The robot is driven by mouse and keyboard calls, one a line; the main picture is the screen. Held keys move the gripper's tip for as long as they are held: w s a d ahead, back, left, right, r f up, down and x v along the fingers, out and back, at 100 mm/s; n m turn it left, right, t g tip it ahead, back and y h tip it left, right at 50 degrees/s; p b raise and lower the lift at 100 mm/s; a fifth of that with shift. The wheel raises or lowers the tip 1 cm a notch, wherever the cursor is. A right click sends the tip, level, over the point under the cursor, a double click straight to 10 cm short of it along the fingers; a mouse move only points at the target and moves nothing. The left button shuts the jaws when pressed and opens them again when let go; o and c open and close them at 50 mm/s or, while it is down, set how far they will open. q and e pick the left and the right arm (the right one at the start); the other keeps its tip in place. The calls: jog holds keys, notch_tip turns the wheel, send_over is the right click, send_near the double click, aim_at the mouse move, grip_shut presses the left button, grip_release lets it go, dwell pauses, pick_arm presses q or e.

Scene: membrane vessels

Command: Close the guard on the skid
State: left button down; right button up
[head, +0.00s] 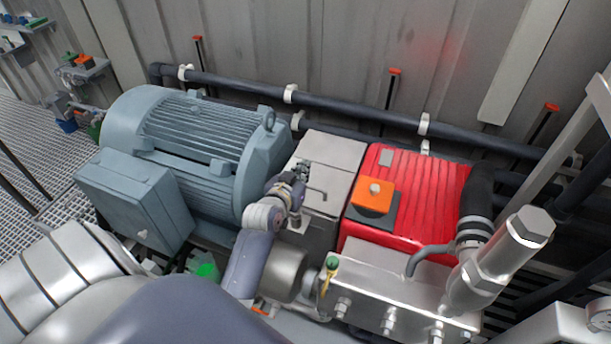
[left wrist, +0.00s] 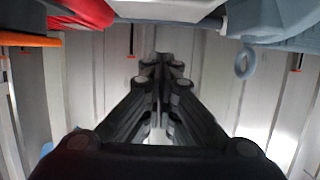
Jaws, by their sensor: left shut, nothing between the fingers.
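The guard looks to be the grey sheet-metal cover (head: 336,152) between the blue-grey motor and the red pump in the head view. A small dark handle shows on it. I cannot tell whether it is fully down. My left gripper (head: 302,169) is at the cover's left side, in front of its edge near the motor. I cannot tell if it touches. In the left wrist view the fingers (left wrist: 161,58) are shut with nothing between them, and a pale grey edge lies above them. My left arm hides part of the cover's lower left. My right gripper is not in view.
The large motor (head: 205,135) stands left, with a lifting eye near my gripper. The red pump (head: 415,200), with an orange-topped box (head: 373,196), stands right. A steel manifold (head: 390,297) is in front. Dark pipes (head: 350,108) run along the wall behind.

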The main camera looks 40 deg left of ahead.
pick_arm(q)
jog(key=f, duration=0.1)
jog(key=w+f+p, duration=0.1)
jog(key=w+f, duration=0.1)
jog(key=f, duration=0.1)
jog(key=shift+w+a, duration=0.1)
jog(key=shift+a, duration=0.2)
jog(key=shift+s+d+f, duration=0.1)
jog(key=shift+s+f, duration=0.1)
jog(key=shift+s, duration=0.1)
jog(key=shift+f, duration=0.1)
